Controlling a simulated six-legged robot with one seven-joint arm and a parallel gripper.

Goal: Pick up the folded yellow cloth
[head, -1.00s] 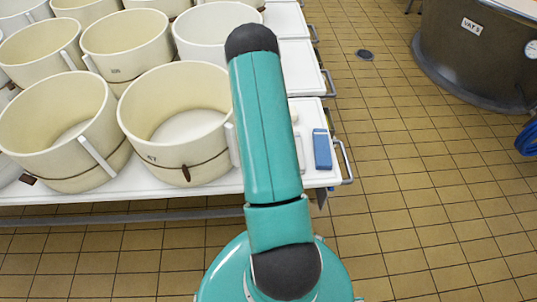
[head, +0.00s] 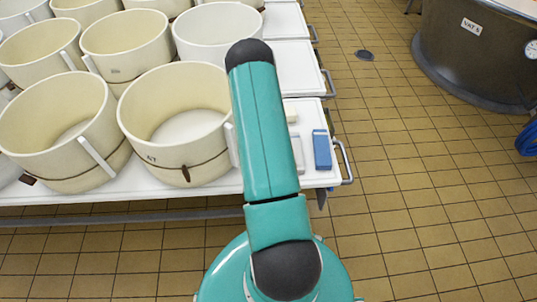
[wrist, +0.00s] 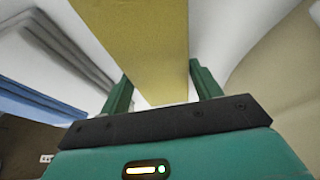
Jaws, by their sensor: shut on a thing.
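The folded yellow cloth (wrist: 140,35) fills the top middle of the wrist view as a flat, straight-edged yellow slab. My gripper (wrist: 161,72) has one green finger on each side of it and is shut on it. The cloth's far end runs out of the frame. In the head view my arm hides the gripper. A small pale yellow piece (head: 291,116) shows beside the arm there; I cannot tell whether it is part of the cloth.
A blue block (head: 321,150) and a pale flat piece (head: 297,150) lie on the white table (head: 303,108) right of my arm. Several cream round moulds (head: 175,115) crowd the table on the left. A dark vat (head: 470,60) stands at the back right. The tiled floor (head: 410,190) between is clear.

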